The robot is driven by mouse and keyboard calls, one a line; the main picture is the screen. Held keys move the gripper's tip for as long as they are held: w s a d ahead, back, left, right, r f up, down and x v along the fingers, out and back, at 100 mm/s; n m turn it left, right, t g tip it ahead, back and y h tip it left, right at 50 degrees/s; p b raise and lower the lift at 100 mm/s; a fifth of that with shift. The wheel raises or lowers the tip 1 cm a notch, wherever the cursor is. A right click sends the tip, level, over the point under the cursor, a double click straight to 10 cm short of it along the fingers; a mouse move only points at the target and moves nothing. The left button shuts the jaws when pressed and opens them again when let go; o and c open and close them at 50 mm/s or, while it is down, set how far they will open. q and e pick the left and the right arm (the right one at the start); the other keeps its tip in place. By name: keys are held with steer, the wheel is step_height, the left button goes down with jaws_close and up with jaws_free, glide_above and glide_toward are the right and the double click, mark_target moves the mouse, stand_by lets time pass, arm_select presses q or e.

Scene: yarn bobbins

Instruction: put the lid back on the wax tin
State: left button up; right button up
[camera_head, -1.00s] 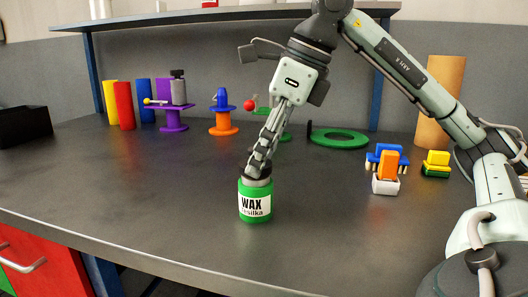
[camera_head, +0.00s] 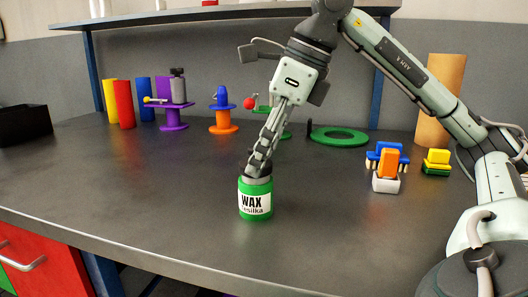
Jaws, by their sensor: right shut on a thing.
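The green wax tin (camera_head: 256,211) stands upright on the grey table with its white WAX label facing me. A grey lid (camera_head: 258,181) sits at the top of the tin, level as far as I can see. My right gripper (camera_head: 258,170) comes down from above, tilted, with its dark fingertips shut on the lid. The fingers hide part of the lid's top, and I cannot tell whether the lid is fully seated. My left gripper is not in view.
Toy vehicles (camera_head: 387,165) stand at the right. A green ring (camera_head: 340,137), an orange stand (camera_head: 223,124), a purple stand (camera_head: 172,119) and coloured cylinders (camera_head: 125,105) are at the back. A black bin (camera_head: 22,125) is at the left. The table around the tin is clear.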

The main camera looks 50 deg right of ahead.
stand_by(0.3)
steer(key=o, duration=0.8)
steer(key=shift+o, duration=0.5)
steer(key=o, duration=0.4)
